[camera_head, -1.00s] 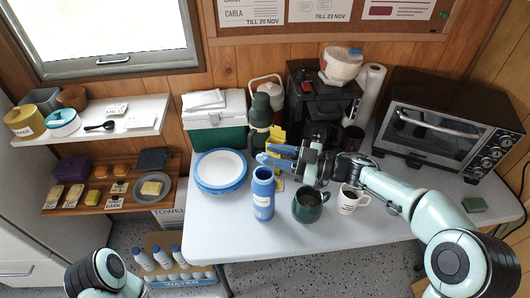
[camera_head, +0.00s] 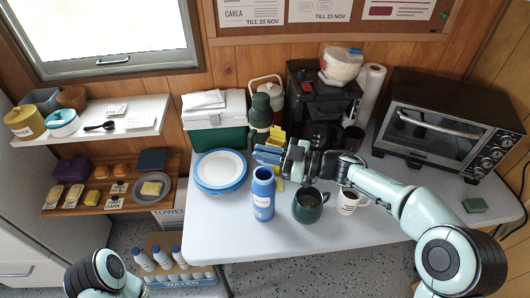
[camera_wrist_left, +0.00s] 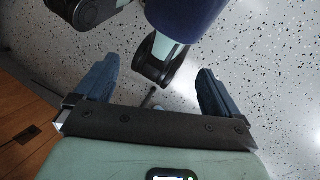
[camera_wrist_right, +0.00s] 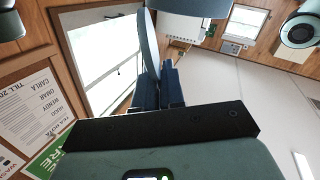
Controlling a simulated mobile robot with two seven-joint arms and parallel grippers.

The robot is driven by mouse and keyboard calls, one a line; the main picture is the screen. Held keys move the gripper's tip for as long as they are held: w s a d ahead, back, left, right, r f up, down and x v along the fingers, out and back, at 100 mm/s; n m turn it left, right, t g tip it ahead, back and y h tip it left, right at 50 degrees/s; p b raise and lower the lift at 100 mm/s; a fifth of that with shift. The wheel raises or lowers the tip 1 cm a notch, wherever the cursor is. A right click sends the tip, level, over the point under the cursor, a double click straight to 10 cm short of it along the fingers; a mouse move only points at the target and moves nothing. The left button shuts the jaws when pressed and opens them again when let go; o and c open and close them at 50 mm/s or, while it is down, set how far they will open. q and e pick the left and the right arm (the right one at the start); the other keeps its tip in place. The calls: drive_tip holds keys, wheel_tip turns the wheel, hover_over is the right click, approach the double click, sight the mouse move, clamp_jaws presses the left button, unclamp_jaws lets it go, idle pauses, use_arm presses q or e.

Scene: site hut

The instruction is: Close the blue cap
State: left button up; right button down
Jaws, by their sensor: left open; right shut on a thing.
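A blue flask (camera_head: 263,200) stands upright near the table's middle. My right gripper (camera_head: 270,155) reaches in from the right, just behind and above the flask's top as seen in the head view. In the right wrist view its fingers (camera_wrist_right: 159,88) are close together on a thin blue piece seen edge-on, which looks like the blue cap (camera_wrist_right: 150,42). The fingers hide most of it in the head view, and I cannot tell whether it touches the flask. My left gripper (camera_wrist_left: 155,90) is open and empty above the speckled floor; the head view shows only its arm.
A green mug (camera_head: 308,207) and a white mug (camera_head: 347,203) stand right of the flask, under my right arm. Blue-rimmed plates (camera_head: 220,188) lie at its left. A coffee machine (camera_head: 312,98) and a toaster oven (camera_head: 440,125) stand behind. The table's front strip is clear.

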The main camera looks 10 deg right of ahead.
use_arm(q)
drive_tip(key=shift+f, duration=0.1)
drive_tip(key=shift+t, duration=0.6)
drive_tip(key=shift+w+a+f+b, duration=0.1)
drive_tip(key=shift+w+f+b, duration=0.4)
drive_tip(key=shift+f+b, duration=0.4)
drive_tip(key=shift+w+a+f+b, duration=0.1)
drive_tip(key=shift+w+f+b, duration=0.5)
drive_tip(key=shift+b, duration=0.4)
drive_tip(key=shift+w+a+f+b, duration=0.1)
drive_tip(key=shift+w+f+b, duration=0.3)
drive_tip(key=shift+f+b, duration=0.55)
use_arm(e)
drive_tip(key=shift+s+a+f+n, duration=0.2)
drive_tip(key=shift+s+f+n, duration=0.25)
drive_tip(key=shift+n, duration=0.75)
drive_tip(key=shift+s+a+f+n, duration=0.3)
drive_tip(key=shift+s+n, duration=0.3)
drive_tip(key=shift+n, duration=0.6)
drive_tip(key=shift+s+a+f+n, duration=0.15)
drive_tip(key=shift+s+f+n, duration=0.3)
drive_tip(key=shift+n, duration=0.75)
drive_tip(key=shift+s+r, duration=0.1)
drive_tip(key=c, duration=1.3)
unclamp_jaws()
